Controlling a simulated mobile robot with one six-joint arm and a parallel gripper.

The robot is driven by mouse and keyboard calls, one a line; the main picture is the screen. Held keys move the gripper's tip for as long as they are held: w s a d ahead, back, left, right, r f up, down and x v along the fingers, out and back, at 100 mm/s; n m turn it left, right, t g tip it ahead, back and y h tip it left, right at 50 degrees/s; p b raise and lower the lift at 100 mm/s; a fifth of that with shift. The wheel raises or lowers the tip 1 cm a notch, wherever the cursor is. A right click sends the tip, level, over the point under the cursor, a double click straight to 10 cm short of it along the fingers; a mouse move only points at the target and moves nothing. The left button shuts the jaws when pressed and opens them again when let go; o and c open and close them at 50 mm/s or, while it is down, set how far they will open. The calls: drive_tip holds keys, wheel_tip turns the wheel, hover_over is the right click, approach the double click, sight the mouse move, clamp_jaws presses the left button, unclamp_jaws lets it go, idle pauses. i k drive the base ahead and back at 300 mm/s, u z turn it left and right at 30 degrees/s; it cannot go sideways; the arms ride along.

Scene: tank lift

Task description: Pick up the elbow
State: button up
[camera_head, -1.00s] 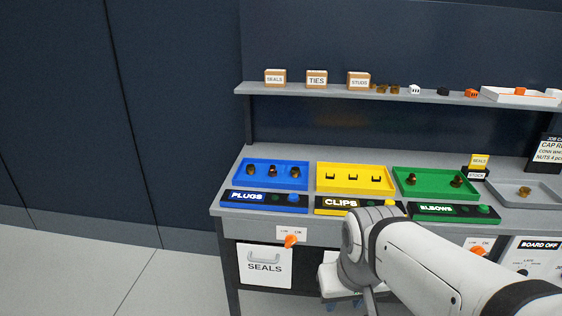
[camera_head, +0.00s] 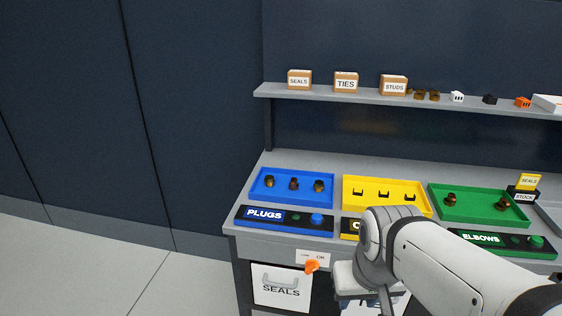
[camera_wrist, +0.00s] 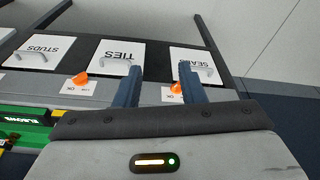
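Two brown elbows sit in the green tray (camera_head: 463,212) on the right of the bench in the head view, a left elbow (camera_head: 450,199) and a right elbow (camera_head: 502,203). The tray stands behind the black ELBOWS panel (camera_head: 490,240). My gripper shows in the wrist view (camera_wrist: 160,88) with its two dark blue fingers spread apart and nothing between them. It hangs in front of the bench, away from the elbows. In the head view my arm covers part of the CLIPS panel, and the fingers are mostly hidden.
A blue tray (camera_head: 270,197) with plugs and a yellow tray (camera_head: 410,208) with clips stand left of the green one. A shelf (camera_head: 340,96) with small boxes runs above. Drawers and orange knobs (camera_head: 311,266) line the bench front. Floor at left is clear.

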sight(293, 185)
drive_tip(key=i, duration=1.1)
drive_tip(key=z, duration=0.05)
